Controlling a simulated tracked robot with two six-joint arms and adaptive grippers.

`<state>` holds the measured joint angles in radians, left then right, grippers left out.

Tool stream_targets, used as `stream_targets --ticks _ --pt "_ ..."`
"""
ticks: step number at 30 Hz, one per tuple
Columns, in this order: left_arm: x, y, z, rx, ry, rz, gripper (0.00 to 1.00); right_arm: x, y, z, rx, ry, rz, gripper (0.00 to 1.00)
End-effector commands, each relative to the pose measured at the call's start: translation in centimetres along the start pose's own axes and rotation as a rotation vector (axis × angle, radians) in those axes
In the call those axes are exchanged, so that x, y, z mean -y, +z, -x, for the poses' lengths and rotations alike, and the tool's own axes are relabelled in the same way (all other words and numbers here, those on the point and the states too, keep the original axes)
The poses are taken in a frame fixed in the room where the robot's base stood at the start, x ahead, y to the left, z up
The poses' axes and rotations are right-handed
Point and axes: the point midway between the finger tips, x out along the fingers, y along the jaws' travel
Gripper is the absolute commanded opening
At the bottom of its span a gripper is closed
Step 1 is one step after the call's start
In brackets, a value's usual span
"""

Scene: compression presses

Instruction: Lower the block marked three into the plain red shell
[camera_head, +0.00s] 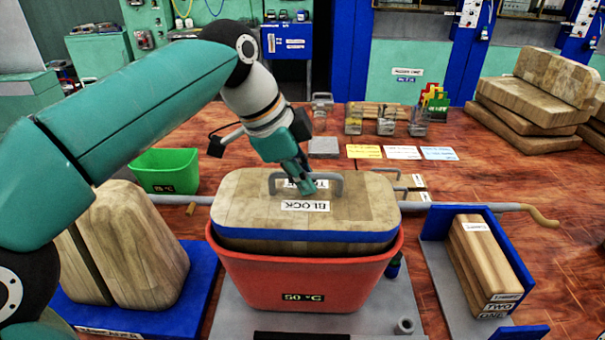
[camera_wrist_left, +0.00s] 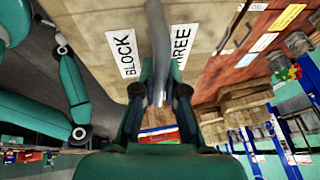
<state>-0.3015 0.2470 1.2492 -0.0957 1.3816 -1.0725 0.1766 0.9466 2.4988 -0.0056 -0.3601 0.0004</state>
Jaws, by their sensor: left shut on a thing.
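The wooden block (camera_head: 240,205) marked three has a blue band around its lower side and a grey handle (camera_head: 338,184) on top. My left gripper (camera_head: 306,188) is shut on that handle from above. In the left wrist view the block (camera_wrist_left: 95,30) shows labels "BLOCK" and "THREE", the latter partly covered by the handle (camera_wrist_left: 157,45). The block looks level. Its lower part is inside the red shell (camera_head: 300,280), while the band and top stand above the rim. The shell carries a "50 °C" label. My right gripper is not seen.
The shell stands on a grey plate (camera_head: 235,315). Wooden blocks (camera_head: 135,240) on a blue mat are at left, a green bin (camera_head: 165,170) behind them. Planks (camera_head: 478,255) in a blue-walled holder stand at right. A grey bar (camera_head: 450,207) runs behind the shell.

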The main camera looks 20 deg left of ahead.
Motion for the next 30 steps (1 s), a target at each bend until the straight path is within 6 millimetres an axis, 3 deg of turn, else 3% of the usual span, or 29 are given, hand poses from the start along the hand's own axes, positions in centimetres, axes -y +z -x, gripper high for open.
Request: stream_targets --ticks 30 --pt "0.0 0.13 -0.22 -0.007 -0.01 0.001 0.0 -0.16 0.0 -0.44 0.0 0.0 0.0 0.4"
